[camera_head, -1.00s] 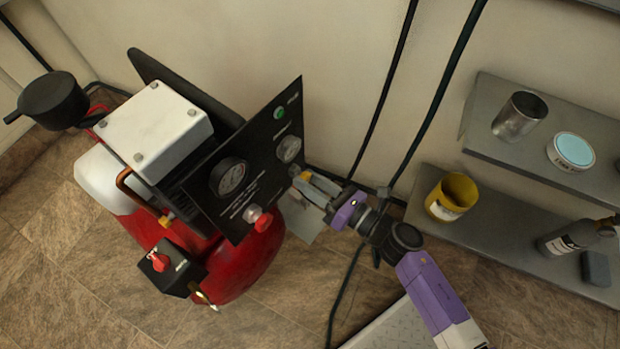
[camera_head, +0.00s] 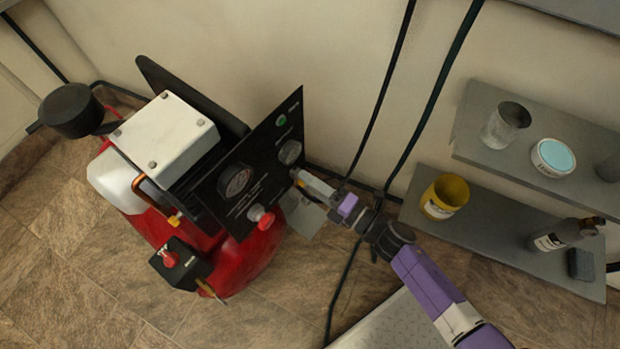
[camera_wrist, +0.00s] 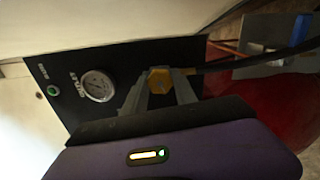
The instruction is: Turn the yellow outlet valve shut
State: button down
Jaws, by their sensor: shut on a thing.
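The yellow outlet valve (camera_wrist: 160,79) is a small yellow, faceted knob on the black control panel (camera_wrist: 118,72). In the wrist view it sits between the two grey fingers of my gripper (camera_wrist: 162,88), which are shut on it. In the head view my gripper (camera_head: 304,179) reaches the right edge of the panel (camera_head: 262,148) from the lower right. There the fingers overlap and mostly hide the valve. How far the valve is turned cannot be told.
A gauge (camera_wrist: 97,86) and a green button (camera_wrist: 54,90) are beside the valve. A red knob (camera_head: 262,217) is lower on the panel, above the red tank (camera_head: 250,262). A dark hose (camera_wrist: 240,63) runs near the valve. Shelves (camera_head: 500,255) with cans stand right.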

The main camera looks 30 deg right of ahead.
jog(key=m+p, duration=0.3)
jog(key=m, duration=1.9)
jog(key=shift+f+p, duration=0.1)
jog(key=shift+p, duration=0.2)
jog(key=shift+m, duration=0.3)
jog(key=c, duration=1)
grip_release()
jog(key=shift+s, duration=0.1)
